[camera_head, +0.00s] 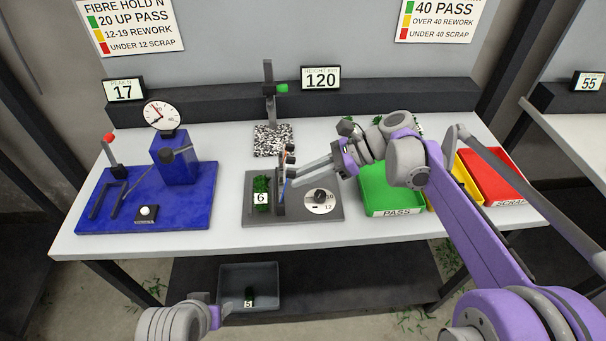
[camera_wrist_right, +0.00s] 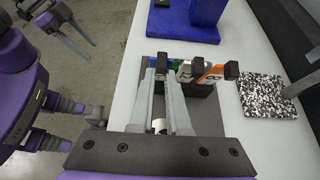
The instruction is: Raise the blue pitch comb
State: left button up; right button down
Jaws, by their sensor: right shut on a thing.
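The blue pitch comb (camera_head: 284,188) shows as a thin blue sliver at the dark upright of the grey fixture plate (camera_head: 250,213) in the head view. A small blue patch of it shows beside the fingertips in the right wrist view (camera_wrist_right: 181,63). My right gripper (camera_head: 289,181) reaches in from the right and is shut on the comb; its fingers hide most of it. In the right wrist view these fingers (camera_wrist_right: 160,68) nearly meet at the tips. My left gripper (camera_wrist_right: 90,50) hangs empty and open, away from the fixture.
Orange-and-black pieces (camera_wrist_right: 211,73) stand close beside the right fingertips. A green bundle tagged 6 (camera_head: 261,187) is left of the upright. A speckled block (camera_head: 273,141) with a post is behind. The blue gauge stand (camera_head: 175,159) is left; the green PASS tray (camera_head: 391,190) is right.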

jog(key=shift+f, duration=0.15)
jog(key=c, duration=0.9)
grip_release()
jog(key=v, duration=1.1)
jog(key=shift+a, duration=0.1)
